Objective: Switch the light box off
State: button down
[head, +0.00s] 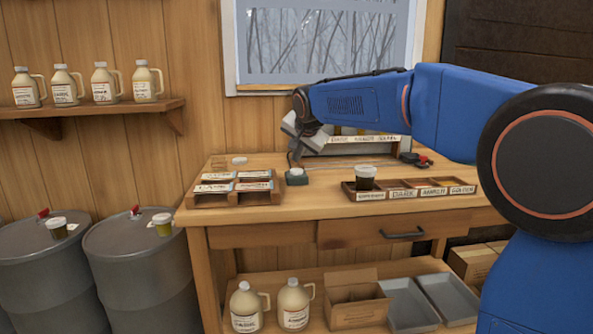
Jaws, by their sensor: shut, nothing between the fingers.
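The light box (365,139) stands at the back of the wooden table under the window, with a pale lettered strip along its front. My arm hides part of it, and I cannot tell whether it is lit. A small dark switch unit (297,180) with a pale round top sits on the table in front of its left end; a thin cable shows beside it. My gripper (295,160) is shut and empty, pointing down just above the switch unit. I cannot tell whether it touches the top.
A labelled wooden rack (236,198) stands to the left on the table. A compartmented tray (437,191) with a dark cup (365,177) stands to the right. Small dark and red items (415,159) lie behind it. Grey drums (137,270) stand left of the table.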

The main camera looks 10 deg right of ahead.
notch_tip(320, 180, up, 5)
jog(key=shift+r, duration=0.1)
dwell(0.5)
jog(key=n+g, duration=0.1)
jog(key=n, duration=0.1)
send_near(298, 171)
jog(key=s+d, duration=0.4)
jog(key=d, duration=0.2)
jog(key=s+d+f+n+g, duration=0.1)
jog(key=s+d+f, duration=0.3)
jog(key=s, duration=0.5)
jog(key=s+d+f+n+h, duration=0.1)
jog(key=s+d+f, duration=0.1)
jog(key=s+f, duration=0.5)
jog(key=s+d+f+n+g, duration=0.15)
jog(key=s+f, duration=0.25)
jog(key=s, duration=0.6)
jog(key=s+d+f+n, duration=0.2)
jog(key=s+f, duration=0.8)
jog(key=s, duration=0.2)
jog(key=shift+s+d+f+g, duration=0.2)
jog(key=shift+s+f+g, duration=0.2)
jog(key=shift+g, duration=0.05)
